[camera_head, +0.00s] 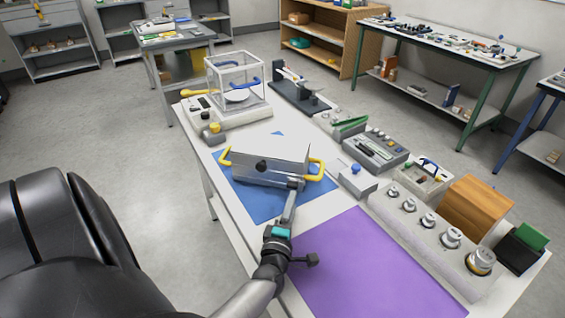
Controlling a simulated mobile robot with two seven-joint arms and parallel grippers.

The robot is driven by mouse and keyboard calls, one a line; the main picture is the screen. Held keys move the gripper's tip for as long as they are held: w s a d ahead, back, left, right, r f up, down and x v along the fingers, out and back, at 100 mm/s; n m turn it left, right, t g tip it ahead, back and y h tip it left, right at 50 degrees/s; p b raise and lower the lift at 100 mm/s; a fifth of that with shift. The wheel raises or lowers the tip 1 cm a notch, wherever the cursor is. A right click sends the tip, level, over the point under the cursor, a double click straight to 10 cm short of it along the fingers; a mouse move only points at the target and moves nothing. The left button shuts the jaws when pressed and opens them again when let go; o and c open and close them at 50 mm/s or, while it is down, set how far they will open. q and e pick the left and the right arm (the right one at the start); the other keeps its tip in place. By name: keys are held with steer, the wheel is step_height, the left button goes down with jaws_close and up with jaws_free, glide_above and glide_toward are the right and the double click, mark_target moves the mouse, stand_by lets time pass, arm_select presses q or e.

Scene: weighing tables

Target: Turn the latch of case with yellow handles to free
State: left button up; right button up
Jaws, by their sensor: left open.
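The grey metal case (285,172) with yellow handles (316,169) sits on a blue mat (250,202) in the middle of the table. One handle is at each end. A dark round knob, which looks like the latch (261,165), is on its near face, left of the middle. My left gripper (296,184) is at the lower right part of the near face, to the right of the latch and apart from it. It is open; its fingers are small here, and I cannot tell whether they touch the case. My right gripper is not in view.
A purple mat (375,270) is bare at the near right. A grey block with a blue knob (356,170) stands right of the case. A row of metal weights (451,238) is further right. A glass-walled balance (236,80) stands behind. The blue mat's near part is clear.

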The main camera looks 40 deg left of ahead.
arm_select(q)
steer(key=v, duration=1)
steer(key=shift+s+r+p, duration=0.1)
steer(key=shift+p, duration=0.25)
